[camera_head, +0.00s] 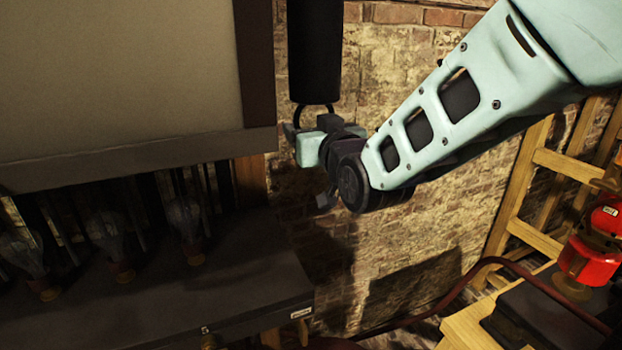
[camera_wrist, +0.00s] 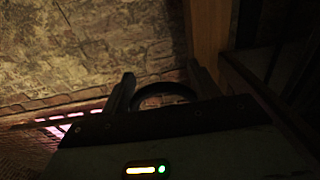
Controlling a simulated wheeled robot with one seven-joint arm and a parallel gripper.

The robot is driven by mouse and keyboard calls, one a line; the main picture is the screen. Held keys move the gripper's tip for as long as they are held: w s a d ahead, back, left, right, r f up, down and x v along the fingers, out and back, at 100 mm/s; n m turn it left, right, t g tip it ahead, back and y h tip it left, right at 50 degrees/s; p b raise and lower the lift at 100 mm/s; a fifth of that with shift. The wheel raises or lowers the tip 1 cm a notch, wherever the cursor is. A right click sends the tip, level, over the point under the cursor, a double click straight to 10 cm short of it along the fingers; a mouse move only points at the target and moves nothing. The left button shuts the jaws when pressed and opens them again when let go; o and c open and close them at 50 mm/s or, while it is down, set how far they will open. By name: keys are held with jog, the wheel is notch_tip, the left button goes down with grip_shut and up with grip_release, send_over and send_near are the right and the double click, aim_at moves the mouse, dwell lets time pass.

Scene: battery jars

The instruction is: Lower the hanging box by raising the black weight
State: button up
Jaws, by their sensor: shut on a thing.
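The black weight (camera_head: 315,50) is a dark upright cylinder hanging in front of the brick wall, with its top out of frame. A ring (camera_head: 300,110) sticks out of its lower end. My gripper (camera_head: 317,128) is at this ring, just under the cylinder, and is shut on it. In the wrist view the dark ring (camera_wrist: 165,88) shows between the two fingers of my gripper (camera_wrist: 163,85); their exact contact is too dark to see. The hanging box (camera_head: 120,80), with a beige panel and dark frame, fills the upper left, left of the weight. Its top is out of frame.
Below the box, several glass jars or bulbs (camera_head: 185,225) stand on a dark shelf (camera_head: 230,270). A wooden ladder-like frame (camera_head: 510,215) and a red lantern-like object (camera_head: 590,250) are at the right. A dark red hose (camera_head: 480,265) crosses the lower right. The brick wall is close behind.

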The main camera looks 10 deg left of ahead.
aim_at(312, 57)
notch_tip(312, 57, up, 13)
jog(key=shift+d+p, duration=0.1)
jog(key=shift+p, duration=0.7)
jog(key=shift+c, duration=0.7)
jog(key=o, duration=1.3)
jog(key=shift+f, duration=0.1)
jog(key=shift+f, duration=0.1)
jog(key=shift+s+f, duration=0.1)
jog(key=shift+s, duration=0.05)
jog(key=b+v, duration=0.3)
jog(key=v, duration=0.5)
jog(key=b+v, duration=0.3)
jog(key=v, duration=0.6)
jog(key=shift+d+r+b, duration=0.1)
jog(key=shift+r+b, duration=0.2)
jog(key=shift+b, duration=0.05)
jog(key=shift+f, duration=0.15)
